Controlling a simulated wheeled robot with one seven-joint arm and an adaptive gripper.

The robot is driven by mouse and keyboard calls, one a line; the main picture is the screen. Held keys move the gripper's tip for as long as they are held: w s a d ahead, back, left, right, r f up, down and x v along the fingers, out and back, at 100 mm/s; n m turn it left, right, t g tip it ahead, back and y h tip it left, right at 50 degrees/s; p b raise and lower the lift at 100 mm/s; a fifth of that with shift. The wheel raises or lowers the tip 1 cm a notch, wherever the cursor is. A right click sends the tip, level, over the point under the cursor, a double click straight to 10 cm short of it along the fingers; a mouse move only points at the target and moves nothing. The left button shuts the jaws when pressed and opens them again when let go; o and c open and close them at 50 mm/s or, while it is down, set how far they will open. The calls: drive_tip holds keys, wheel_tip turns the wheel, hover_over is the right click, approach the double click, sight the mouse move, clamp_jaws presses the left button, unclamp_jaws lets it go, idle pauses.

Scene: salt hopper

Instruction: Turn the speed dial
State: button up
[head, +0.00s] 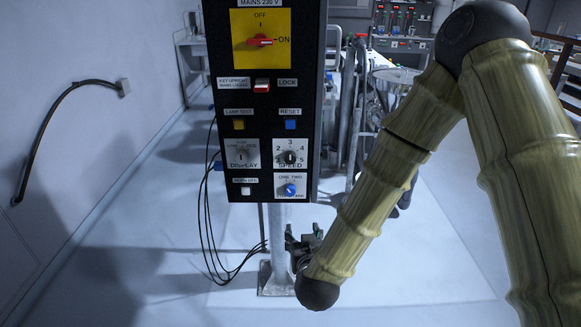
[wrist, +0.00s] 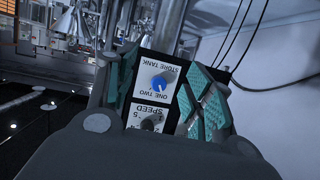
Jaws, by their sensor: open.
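The speed dial (head: 289,158) is a dark round knob on a white plate marked SPEED, low on the right side of the black control panel (head: 225,100). In the wrist view the panel is upside down, and the speed dial (wrist: 152,120) lies between my fingers, partly hidden by the gripper body. My gripper (head: 303,243) is below the panel in the head view, partly hidden by my arm. In the wrist view my gripper (wrist: 160,90) is open, with teal pads on either side of the dial plates. I cannot tell whether any finger touches the panel.
Just below the speed dial is a blue store tank knob (head: 289,189). A display selector (head: 241,155), a blue reset button (head: 290,124) and a red mains switch (head: 260,41) share the panel. Black cables (head: 211,235) hang at the post's left.

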sight(290, 160)
drive_tip(key=w+a+r+t+h, duration=0.1)
drive_tip(key=w+a+r+t, duration=0.1)
drive_tip(key=r, duration=0.5)
drive_tip(key=w+a+r+t, duration=0.1)
drive_tip(key=w+r+t, duration=0.1)
drive_tip(key=r, duration=0.6)
drive_tip(key=shift+m, duration=0.4)
drive_tip(key=w, duration=0.3)
drive_tip(key=w+p, duration=0.1)
drive_tip(key=w, duration=0.6)
drive_tip(key=shift+w+a+f, duration=0.1)
drive_tip(key=shift+a+f, duration=0.05)
drive_tip(key=shift+f, duration=0.15)
drive_tip(key=c, duration=1)
